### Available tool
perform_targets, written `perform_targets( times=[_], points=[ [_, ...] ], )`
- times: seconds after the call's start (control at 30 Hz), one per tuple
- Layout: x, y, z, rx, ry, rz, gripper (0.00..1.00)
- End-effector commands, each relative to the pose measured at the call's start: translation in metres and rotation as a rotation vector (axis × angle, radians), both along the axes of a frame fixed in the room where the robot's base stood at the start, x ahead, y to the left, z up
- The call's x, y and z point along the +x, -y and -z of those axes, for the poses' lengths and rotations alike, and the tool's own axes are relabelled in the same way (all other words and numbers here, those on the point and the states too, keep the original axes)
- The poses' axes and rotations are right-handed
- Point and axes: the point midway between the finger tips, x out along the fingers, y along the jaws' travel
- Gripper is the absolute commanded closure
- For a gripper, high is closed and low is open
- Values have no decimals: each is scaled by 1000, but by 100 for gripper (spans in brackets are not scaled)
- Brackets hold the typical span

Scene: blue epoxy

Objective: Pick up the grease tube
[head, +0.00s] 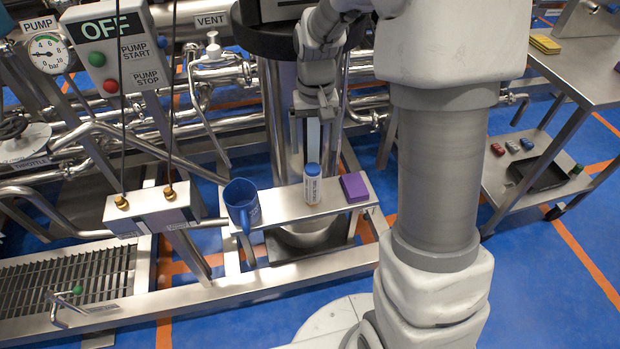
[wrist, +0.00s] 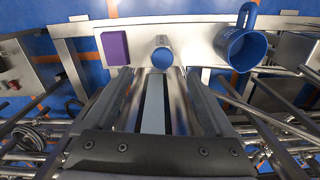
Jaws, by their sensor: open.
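The grease tube, a white cylinder with a blue cap (head: 312,184), stands upright on a narrow steel shelf (head: 280,207). In the wrist view its round blue end (wrist: 162,56) shows just beyond my fingertips, near the middle. My gripper (head: 314,122) is above and behind the tube in the head view. In the wrist view my gripper (wrist: 160,76) is open, with nothing seen between its fingers. I cannot tell the exact gap to the tube.
On the shelf a blue mug (head: 242,203) stands left of the tube and a purple block (head: 354,187) lies close on its right. Pipes (head: 205,125) run behind. A steel cart (head: 530,160) with small items stands at right.

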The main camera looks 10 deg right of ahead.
Motion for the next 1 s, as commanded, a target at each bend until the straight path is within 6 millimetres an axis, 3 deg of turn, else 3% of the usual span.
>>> perform_targets(
  times=[0.03, 0.1, 0.43, 0.7, 1.0],
  points=[
    [-1, 0, 15, 0, -3, 0, 11],
    [-1, 0, 26, 0, -3, 0, 11],
    [0, -1, 49, 0, 0, -1, 11],
    [0, -4, 88, 0, -2, 0, 11],
    [1, -4, 93, 0, 0, 0, 13]
  ],
)
